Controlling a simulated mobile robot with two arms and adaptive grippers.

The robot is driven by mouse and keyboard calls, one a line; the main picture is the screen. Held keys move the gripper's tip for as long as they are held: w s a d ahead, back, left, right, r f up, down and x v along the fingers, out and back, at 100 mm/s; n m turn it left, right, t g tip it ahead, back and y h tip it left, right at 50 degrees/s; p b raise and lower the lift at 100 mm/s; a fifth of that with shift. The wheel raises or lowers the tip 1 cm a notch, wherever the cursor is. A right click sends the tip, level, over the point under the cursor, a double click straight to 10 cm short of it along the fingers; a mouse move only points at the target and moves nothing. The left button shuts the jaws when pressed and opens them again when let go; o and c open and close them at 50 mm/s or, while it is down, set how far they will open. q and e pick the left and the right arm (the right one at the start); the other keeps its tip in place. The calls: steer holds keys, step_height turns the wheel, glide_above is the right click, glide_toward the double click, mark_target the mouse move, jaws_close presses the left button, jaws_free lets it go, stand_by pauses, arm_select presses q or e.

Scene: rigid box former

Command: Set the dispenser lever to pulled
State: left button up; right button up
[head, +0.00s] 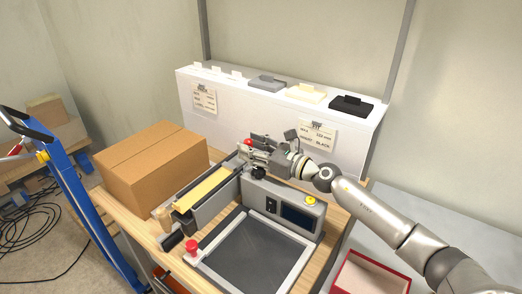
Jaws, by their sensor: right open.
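The dispenser (208,197) is a long grey unit with a yellow strip along its top, on the wooden workbench. A red knob (248,142) shows at its far end and may belong to the lever; the lever's shaft and position are hidden. My right gripper (250,152) is open at that far end, very close to the red knob. I cannot tell whether it touches the knob. My left gripper is not in view.
A closed cardboard box (150,170) stands left of the dispenser. A framed dark plate (250,256), a red button (192,246) and a control box with a screen (298,215) are in front. A white shelf (230,115) stands behind. A red-edged box (370,276) sits lower right.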

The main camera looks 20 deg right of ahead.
steer(key=v, duration=1.1)
steer(key=shift+s+d, duration=0.2)
steer(key=shift+s, duration=0.2)
